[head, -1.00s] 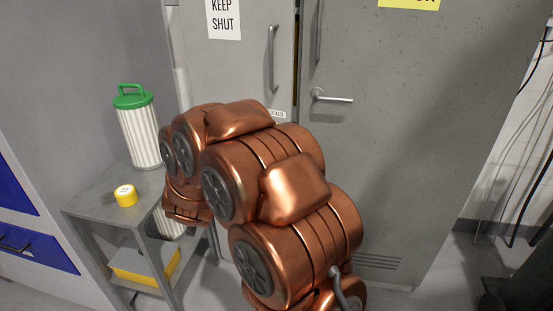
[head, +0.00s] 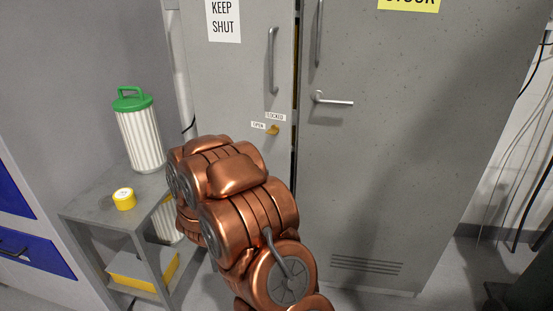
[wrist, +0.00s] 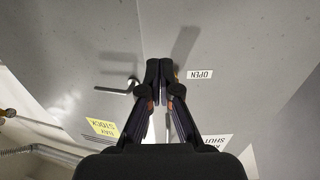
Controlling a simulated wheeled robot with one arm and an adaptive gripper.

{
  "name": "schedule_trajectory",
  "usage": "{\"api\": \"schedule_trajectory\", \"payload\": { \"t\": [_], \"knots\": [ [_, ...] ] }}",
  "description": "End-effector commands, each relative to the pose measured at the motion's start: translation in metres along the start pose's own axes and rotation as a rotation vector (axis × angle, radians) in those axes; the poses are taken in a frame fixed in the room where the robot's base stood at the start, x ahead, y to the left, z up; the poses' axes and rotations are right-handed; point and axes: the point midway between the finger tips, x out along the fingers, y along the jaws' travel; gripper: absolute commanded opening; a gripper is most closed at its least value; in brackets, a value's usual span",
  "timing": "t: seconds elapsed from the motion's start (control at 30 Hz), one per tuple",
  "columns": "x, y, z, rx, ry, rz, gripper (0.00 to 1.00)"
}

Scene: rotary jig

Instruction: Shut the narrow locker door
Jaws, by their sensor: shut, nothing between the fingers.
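The narrow locker door (head: 235,85) is the grey left-hand door with a "KEEP SHUT" sign and a vertical bar handle (head: 273,60). A dark gap runs along its right edge beside the wide door; how far it stands ajar I cannot tell. In the wrist view, which shows the signs upside down, the narrow door (wrist: 235,105) is on the right. My gripper (wrist: 166,66) is shut and empty, in front of the doors near the "OPEN" label; contact cannot be told. My arm hides it in the head view.
The wide door (head: 400,150) has a lever handle (head: 333,99) and a yellow sign. At left, a grey shelf stand (head: 90,205) holds a ribbed canister with a green lid (head: 138,130) and a yellow roll (head: 124,198). Cables hang at the right.

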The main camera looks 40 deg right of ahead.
Motion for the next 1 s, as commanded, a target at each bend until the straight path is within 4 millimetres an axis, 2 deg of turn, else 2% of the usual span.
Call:
{"api": "schedule_trajectory", "payload": {
  "t": [0.6, 0.8, 1.0],
  "knots": [
    [0.086, 0.0, -0.001, 0.0, -0.001, 0.001, 0.0],
    [0.105, 0.0, -0.001, 0.002, -0.002, 0.0, 0.0],
    [0.114, -0.001, 0.001, 0.003, -0.003, -0.001, 0.0]
  ]
}}
